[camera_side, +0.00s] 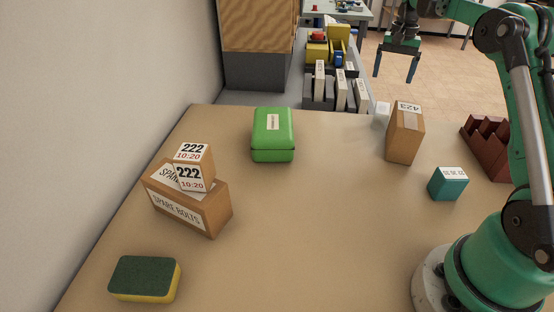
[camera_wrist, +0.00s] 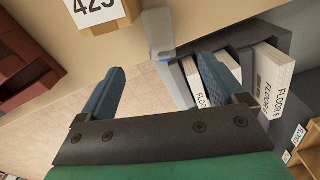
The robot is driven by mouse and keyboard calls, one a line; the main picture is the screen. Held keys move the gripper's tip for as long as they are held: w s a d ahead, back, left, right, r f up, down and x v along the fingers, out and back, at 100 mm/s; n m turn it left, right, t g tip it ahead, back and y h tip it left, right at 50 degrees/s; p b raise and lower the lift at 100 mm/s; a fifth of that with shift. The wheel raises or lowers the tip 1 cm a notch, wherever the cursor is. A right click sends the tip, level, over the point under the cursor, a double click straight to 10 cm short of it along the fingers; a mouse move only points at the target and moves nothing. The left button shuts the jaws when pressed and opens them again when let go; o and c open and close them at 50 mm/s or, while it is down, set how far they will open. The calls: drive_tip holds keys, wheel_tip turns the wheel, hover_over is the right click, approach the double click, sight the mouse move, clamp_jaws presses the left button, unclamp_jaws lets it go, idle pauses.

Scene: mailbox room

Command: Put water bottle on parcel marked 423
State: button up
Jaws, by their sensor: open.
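The parcel marked 423 (camera_side: 404,138) is a tall brown box standing at the far right part of the table, its label on top. It also shows at the top of the wrist view (camera_wrist: 112,24). A small pale, see-through object, seemingly the water bottle (camera_side: 382,110), stands just behind and left of the parcel, partly hidden by it. In the wrist view this bottle (camera_wrist: 158,32) is blurry, beside the parcel and ahead of the fingers. My gripper (camera_side: 394,80) is open and empty, raised beyond the table's far edge. Its two blue fingers (camera_wrist: 168,68) are spread apart.
A teal cube (camera_side: 448,184) and a dark red notched holder (camera_side: 490,145) are right of the parcel. A green box (camera_side: 273,138), a spare bolts box (camera_side: 205,215) with a 222 parcel (camera_side: 193,165) and a sponge (camera_side: 145,280) lie left. Binders (camera_side: 340,90) stand behind. The table's middle is clear.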

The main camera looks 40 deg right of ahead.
sight(384, 107)
wheel_tip(384, 107, down, 12)
drive_tip(key=shift+f, duration=0.15)
clamp_jaws()
wheel_tip(384, 107, up, 10)
drive_tip(key=shift+r, duration=0.1)
idle(0.8)
